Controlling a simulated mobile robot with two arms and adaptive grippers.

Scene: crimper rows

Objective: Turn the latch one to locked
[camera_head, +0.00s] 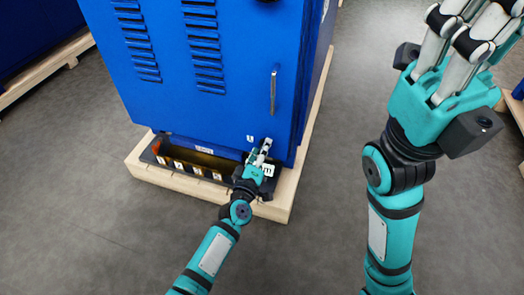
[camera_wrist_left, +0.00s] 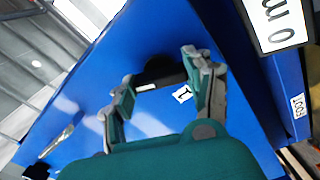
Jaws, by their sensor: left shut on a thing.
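Latch one, a dark rounded piece (camera_wrist_left: 160,68) on the blue cabinet door, shows between my left fingertips in the left wrist view. A small white label reading 1 (camera_wrist_left: 183,93) is beside it; this label (camera_head: 250,138) also shows in the head view. My left gripper (camera_head: 264,148) is at the door's lower right corner, its fingers closed around the latch. The left wrist view shows both fingers (camera_wrist_left: 160,75) on either side of it. The latch's turn angle is hard to tell. My right gripper (camera_head: 462,40) is raised away from the cabinet, its fingertips partly cut off by the frame.
The blue cabinet (camera_head: 225,90) stands on a wooden pallet (camera_head: 285,200). A metal door handle (camera_head: 273,90) is above the latch. A dark tray with numbered slots (camera_head: 185,170) lies along the cabinet's foot.

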